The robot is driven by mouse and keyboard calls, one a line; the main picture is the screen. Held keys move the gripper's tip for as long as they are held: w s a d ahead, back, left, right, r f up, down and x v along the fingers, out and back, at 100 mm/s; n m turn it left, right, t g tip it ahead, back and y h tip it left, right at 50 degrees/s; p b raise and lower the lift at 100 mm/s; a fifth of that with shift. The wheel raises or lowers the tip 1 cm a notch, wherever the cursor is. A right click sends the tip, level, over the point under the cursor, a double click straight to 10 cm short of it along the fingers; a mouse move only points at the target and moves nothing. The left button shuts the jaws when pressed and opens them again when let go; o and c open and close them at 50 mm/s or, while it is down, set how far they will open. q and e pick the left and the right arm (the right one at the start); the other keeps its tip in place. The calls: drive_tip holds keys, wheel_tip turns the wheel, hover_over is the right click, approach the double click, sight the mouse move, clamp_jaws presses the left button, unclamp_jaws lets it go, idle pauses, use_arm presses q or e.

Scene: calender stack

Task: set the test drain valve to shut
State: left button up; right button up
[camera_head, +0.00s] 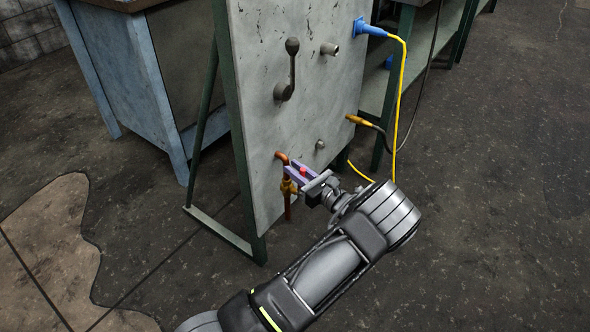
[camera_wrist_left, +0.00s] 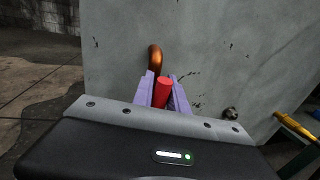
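The test drain valve is a brass body (camera_head: 288,187) on a copper pipe (camera_head: 281,156) low on the grey panel's left side. The pipe bends out of the panel and runs down. In the left wrist view the bent copper pipe (camera_wrist_left: 155,57) shows just beyond the fingertips. The valve's red handle (camera_wrist_left: 163,92) sits between the purple fingers of my left gripper (camera_wrist_left: 162,88). In the head view my left gripper (camera_head: 296,172) reaches it from the right, and the fingers look shut on the handle. The fingers partly hide the valve. My right gripper is not in view.
The grey panel (camera_head: 262,70) stands on a green frame and carries a crank lever (camera_head: 290,70). A blue plug (camera_head: 368,28) with a yellow cable and an orange connector (camera_head: 360,121) are at its right edge. A blue cabinet (camera_head: 112,70) stands behind. Floor at right is open.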

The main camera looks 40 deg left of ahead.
use_arm(q)
clamp_jaws()
idle(1.0)
